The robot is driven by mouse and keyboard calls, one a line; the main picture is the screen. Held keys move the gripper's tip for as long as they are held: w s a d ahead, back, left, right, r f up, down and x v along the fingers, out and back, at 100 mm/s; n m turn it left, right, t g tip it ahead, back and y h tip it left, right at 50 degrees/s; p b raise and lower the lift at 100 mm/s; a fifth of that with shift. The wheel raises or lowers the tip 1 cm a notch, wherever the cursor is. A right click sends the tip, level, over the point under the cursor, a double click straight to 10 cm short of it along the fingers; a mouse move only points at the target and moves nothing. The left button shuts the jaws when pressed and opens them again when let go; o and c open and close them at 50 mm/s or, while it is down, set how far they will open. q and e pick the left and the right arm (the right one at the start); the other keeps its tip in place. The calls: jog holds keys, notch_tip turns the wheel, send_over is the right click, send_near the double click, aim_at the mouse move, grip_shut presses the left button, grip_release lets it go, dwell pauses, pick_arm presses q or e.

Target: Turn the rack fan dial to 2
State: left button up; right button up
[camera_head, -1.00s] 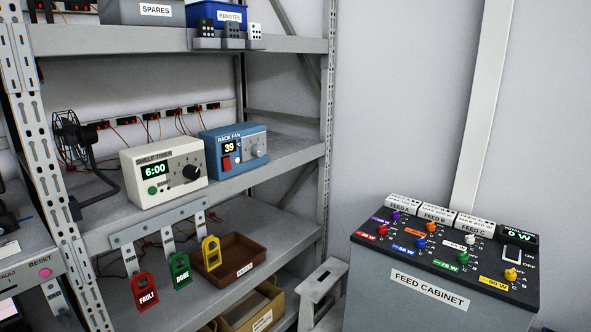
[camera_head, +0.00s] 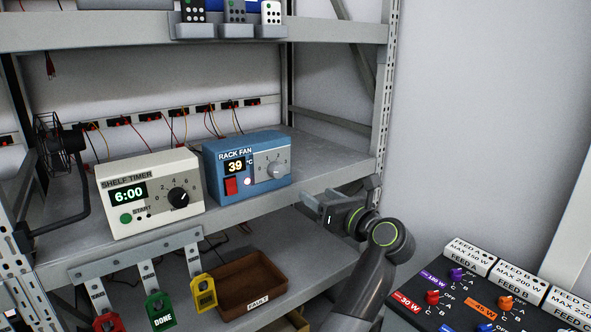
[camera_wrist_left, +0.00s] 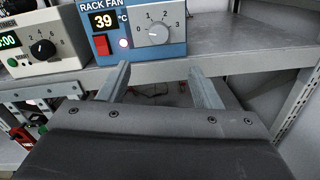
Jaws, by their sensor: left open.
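The rack fan unit (camera_head: 222,151) is a blue box on the middle shelf, with a display reading 39 °C, a red switch and a lit lamp. Its grey dial (camera_head: 277,170) is on the right of its face; the scale 0 to 3 shows in the wrist view around the dial (camera_wrist_left: 158,32). I cannot tell for sure which number the dial points to. My left gripper (camera_head: 310,205) is in front of the shelf edge, below and right of the dial. In the wrist view the left gripper (camera_wrist_left: 158,72) has its two fingers apart, empty, short of the dial.
A cream shelf timer (camera_head: 150,190) with a black dial stands left of the fan unit. The shelf's front edge (camera_head: 250,222) lies just behind my gripper. Hanging tags, a brown tray (camera_head: 253,281) and the feed cabinet (camera_head: 440,318) are lower. The shelf right of the fan unit is clear.

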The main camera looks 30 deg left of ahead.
aim_at(280, 171)
pick_arm(q)
jog(key=p+x, duration=0.4)
jog(key=x, duration=1.1)
jog(key=shift+s+a+r, duration=0.1)
jog(key=shift+w+a+p, duration=0.25)
jog(key=shift+a+p, duration=0.05)
jog(key=shift+a, duration=0.2)
pick_arm(e)
jog(key=r, duration=0.5)
jog(key=shift+s+d, duration=0.1)
jog(key=shift+s, duration=0.15)
pick_arm(q)
jog(key=shift+c, duration=0.5)
jog(key=c, duration=0.9)
pick_arm(e)
jog(key=shift+r, duration=0.2)
